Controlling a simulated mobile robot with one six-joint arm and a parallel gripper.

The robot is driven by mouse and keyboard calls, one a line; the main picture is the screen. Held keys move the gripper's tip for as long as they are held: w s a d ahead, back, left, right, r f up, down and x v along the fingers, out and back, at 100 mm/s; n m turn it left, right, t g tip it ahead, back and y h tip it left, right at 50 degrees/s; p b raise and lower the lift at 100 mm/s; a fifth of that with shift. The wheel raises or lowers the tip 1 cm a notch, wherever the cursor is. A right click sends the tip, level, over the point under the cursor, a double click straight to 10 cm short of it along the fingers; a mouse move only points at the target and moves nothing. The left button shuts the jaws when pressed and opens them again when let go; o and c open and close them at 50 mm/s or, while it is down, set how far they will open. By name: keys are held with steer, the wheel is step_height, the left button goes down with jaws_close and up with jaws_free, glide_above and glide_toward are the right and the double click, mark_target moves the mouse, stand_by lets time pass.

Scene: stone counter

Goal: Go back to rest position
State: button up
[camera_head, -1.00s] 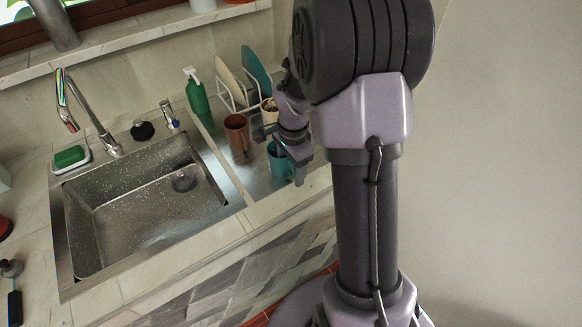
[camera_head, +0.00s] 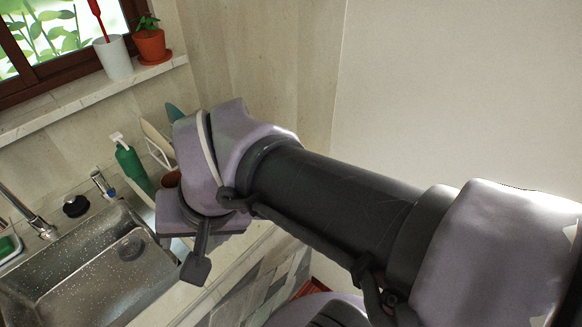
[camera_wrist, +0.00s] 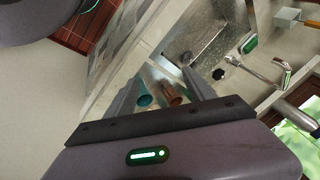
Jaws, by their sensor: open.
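My gripper (camera_head: 194,262) is raised over the counter edge beside the sink in the head view, with my arm stretching to the right. In the wrist view my gripper (camera_wrist: 160,78) has its two fingers spread apart with nothing held between them. The brown cup (camera_head: 170,180) shows only partly in the head view, behind my wrist.
The steel sink (camera_head: 70,282) and faucet (camera_head: 28,218) lie left of my gripper. A potted plant (camera_head: 150,46) and a white container (camera_head: 113,58) are on the sill. The wall side is clear.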

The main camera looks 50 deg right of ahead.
steer(key=s+a+n, duration=0.2)
steer(key=s, duration=0.1)
steer(key=shift+s+n+t+y, duration=0.15)
steer(key=shift+n+t+y, duration=0.15)
steer(key=shift+t, duration=0.1)
steer(key=shift+f, duration=0.1)
steer(key=shift+f+b, duration=0.75)
steer(key=shift+b, duration=0.1)
